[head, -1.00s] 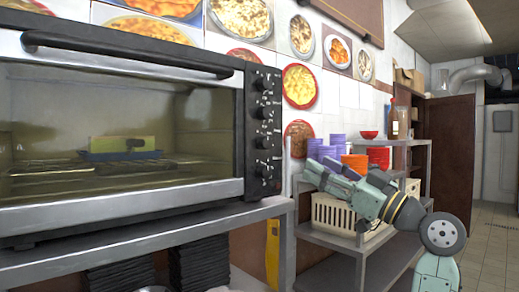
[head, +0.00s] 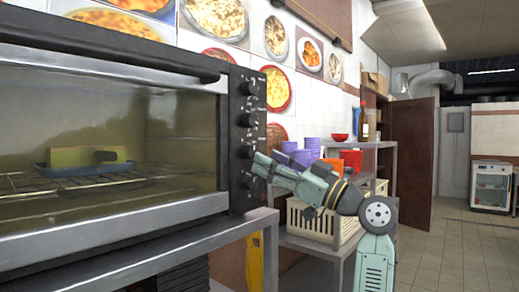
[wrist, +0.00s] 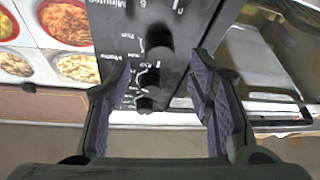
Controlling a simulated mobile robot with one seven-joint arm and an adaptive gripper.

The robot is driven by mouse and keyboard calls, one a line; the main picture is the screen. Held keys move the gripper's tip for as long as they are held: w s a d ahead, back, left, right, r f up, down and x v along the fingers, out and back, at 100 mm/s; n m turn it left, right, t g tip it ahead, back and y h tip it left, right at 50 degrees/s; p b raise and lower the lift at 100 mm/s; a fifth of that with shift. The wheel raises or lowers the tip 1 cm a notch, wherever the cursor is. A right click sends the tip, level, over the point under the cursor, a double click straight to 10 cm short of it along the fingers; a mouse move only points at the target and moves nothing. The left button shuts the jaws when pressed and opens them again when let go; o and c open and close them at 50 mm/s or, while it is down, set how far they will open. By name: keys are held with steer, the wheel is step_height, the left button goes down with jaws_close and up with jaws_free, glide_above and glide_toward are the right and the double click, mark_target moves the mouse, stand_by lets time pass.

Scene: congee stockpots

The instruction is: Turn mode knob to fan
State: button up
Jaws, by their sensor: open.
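The oven (head: 110,225) fills the left of the head view, with a column of dark knobs (head: 247,119) on its right-hand control panel (head: 238,70). My gripper (head: 262,167) is in front of the lower part of that panel, near the lower knobs. In the wrist view the panel (wrist: 125,15) appears upside down. I cannot tell whether the fingers touch a knob. The white labels are too small to tell surely which knob is the mode knob.
A shelf (head: 300,243) with a cream basket (head: 310,224), purple stacks (head: 300,153) and orange containers (head: 351,159) stands right of the oven, behind my arm. The oven door glass (head: 180,150) is closed. Open tiled floor (head: 450,250) lies to the right.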

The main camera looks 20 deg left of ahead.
mark_target(254, 152)
steer(key=shift+p+x, duration=0.45)
steer(key=shift+x, duration=1.35)
steer(key=shift+c, duration=0.5)
jaws_close()
